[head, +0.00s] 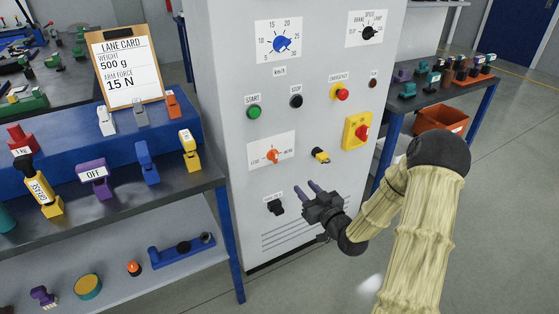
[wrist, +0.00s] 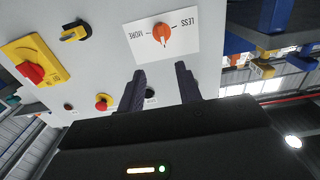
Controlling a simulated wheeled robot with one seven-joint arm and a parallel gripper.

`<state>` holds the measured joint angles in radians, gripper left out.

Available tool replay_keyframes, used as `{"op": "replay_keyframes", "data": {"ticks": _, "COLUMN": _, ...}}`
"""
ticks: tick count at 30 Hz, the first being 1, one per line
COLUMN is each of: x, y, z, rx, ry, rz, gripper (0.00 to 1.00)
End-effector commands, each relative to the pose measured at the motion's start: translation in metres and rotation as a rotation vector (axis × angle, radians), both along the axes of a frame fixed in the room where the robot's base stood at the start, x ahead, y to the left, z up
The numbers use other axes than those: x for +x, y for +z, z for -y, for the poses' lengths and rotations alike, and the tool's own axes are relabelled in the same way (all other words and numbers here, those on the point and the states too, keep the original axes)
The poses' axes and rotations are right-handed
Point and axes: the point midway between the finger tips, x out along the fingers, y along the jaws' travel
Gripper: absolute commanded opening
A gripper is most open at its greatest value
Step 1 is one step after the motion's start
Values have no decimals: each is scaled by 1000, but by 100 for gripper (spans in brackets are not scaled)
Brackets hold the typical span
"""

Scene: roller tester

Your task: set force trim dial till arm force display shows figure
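The force trim dial (head: 272,157) is an orange knob on a white plate marked LESS at left and MORE at right, on the grey cabinet front. In the wrist view the dial (wrist: 162,35) appears upside down, just beyond my fingertips. My gripper (head: 304,184) is open and empty, below and to the right of the dial in the head view. In the wrist view its two dark fingers (wrist: 160,68) stand apart, touching nothing that I can see. The lane card (head: 125,68) reads weight 500 g, arm force 15 N. No arm force display can be made out.
The cabinet (head: 220,95) also carries a blue speed dial (head: 282,44), a green start button (head: 254,112), a red emergency button (head: 342,94), a yellow-backed red switch (head: 360,132) and a yellow-black key switch (head: 320,155). A bench (head: 215,172) with tools stands at left.

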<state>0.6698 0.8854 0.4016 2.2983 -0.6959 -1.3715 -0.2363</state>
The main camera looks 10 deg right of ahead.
Motion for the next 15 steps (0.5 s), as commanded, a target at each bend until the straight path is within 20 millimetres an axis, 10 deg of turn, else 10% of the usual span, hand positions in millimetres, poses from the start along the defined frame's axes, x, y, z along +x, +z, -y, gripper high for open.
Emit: {"op": "replay_keyframes", "data": {"ticks": 15, "x": 78, "y": 0, "z": -28, "rx": 1, "ry": 4, "rz": 3, "gripper": 35}}
